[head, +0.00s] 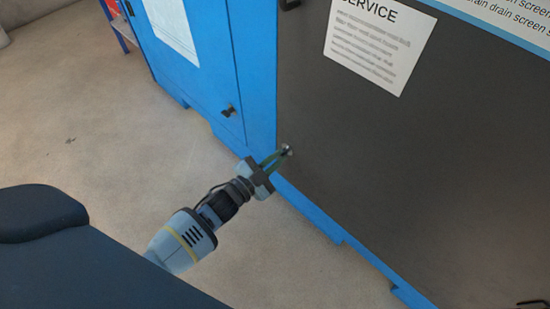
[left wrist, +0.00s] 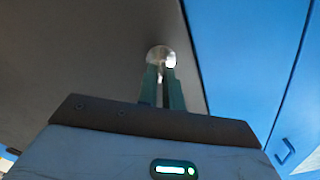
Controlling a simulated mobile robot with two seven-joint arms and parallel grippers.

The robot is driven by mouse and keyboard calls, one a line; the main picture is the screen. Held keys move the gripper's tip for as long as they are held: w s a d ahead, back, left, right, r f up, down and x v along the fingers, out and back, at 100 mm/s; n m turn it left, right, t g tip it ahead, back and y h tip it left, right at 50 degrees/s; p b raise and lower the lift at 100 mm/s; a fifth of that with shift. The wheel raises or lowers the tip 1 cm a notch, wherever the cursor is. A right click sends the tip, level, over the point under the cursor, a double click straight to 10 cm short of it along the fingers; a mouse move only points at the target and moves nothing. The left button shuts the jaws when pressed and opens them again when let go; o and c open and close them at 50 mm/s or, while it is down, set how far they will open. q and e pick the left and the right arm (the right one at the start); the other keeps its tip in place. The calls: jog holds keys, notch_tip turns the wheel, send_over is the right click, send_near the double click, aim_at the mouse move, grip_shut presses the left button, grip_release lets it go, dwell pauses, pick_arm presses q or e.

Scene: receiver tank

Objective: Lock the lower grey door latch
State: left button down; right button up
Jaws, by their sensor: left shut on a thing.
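The grey door (head: 390,150) fills the right of the head view. Its lower latch is a small silvery round knob (head: 287,149) near the door's left edge. The latch also shows in the left wrist view (left wrist: 161,55), at the top of my fingers. My left gripper (head: 284,154) reaches it from the lower left, and its two greenish fingers are shut on the latch. The fingertips partly hide it, so I cannot tell how the latch is turned. My right gripper is in neither view.
A dark handle (head: 290,4) is at the top edge, another (head: 533,303) at lower right. A service sign (head: 379,42) is on the grey door. Bare floor (head: 90,120) lies left.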

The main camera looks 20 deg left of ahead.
pick_arm(q)
jog(key=shift+f+m+b, duration=0.2)
jog(key=shift+m+b, duration=0.85)
jog(key=shift+m, duration=4.45)
jog(key=shift+d, duration=0.1)
jog(key=c, duration=1.7)
grip_release()
jog(key=shift+o, duration=0.8)
jog(key=shift+s, duration=0.1)
